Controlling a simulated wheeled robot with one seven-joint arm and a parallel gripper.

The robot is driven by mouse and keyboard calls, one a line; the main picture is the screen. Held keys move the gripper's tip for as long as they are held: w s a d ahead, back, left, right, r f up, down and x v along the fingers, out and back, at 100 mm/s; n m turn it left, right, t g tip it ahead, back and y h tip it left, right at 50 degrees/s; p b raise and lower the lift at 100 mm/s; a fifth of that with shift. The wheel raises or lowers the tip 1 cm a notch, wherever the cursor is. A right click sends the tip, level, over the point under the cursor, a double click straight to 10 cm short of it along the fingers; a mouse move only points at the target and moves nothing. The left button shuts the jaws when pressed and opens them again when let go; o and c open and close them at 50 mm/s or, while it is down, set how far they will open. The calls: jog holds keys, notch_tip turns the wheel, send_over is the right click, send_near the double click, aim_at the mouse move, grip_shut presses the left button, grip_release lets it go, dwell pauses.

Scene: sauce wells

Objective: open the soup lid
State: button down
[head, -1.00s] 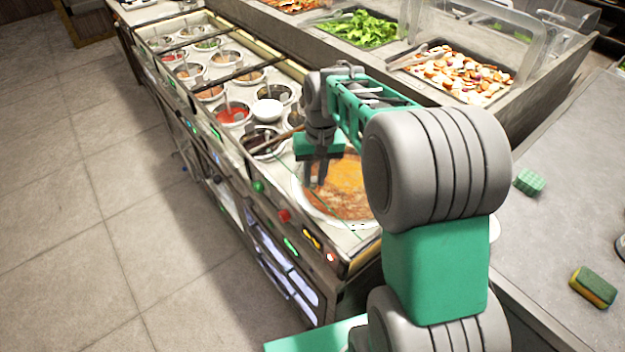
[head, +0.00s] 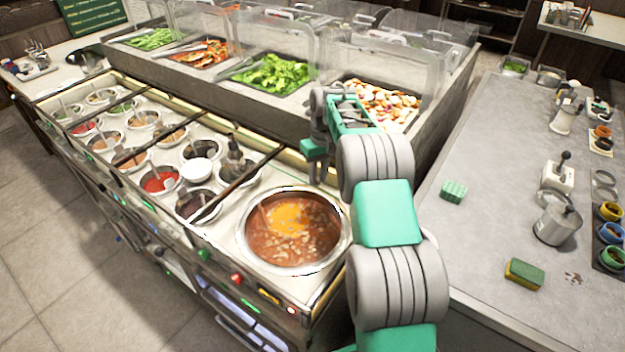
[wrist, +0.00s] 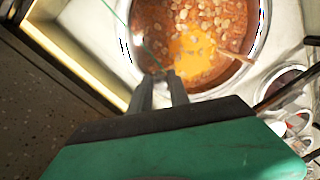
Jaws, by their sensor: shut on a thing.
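The soup pot (head: 336,252) is a large round steel well at the front end of the counter, full of orange-brown soup. A ladle handle leans at its left. My gripper (head: 312,178) is at the far side of the pot, above the counter's back edge. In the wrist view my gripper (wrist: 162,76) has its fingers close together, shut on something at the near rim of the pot. The soup lid (wrist: 133,38) seems clear; only a thin green line running to the fingertips hints at its edge. Its outline and handle cannot be made out.
Several small sauce wells (head: 160,180) and a white bowl (head: 200,172) lie left of the pot. Salad trays behind glass guards (head: 297,50) stand behind. At right, a grey worktop (head: 480,235) holds sponges and a steel jug (head: 557,222).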

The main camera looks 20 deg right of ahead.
jog(key=shift+w+d, duration=0.2)
jog(key=shift+d, duration=0.1)
jog(key=c, duration=1.2)
grip_release()
jog(key=shift+c, duration=0.2)
notch_tip(320, 180, up, 8)
jog(key=p, duration=0.1)
jog(key=shift+d, duration=0.35)
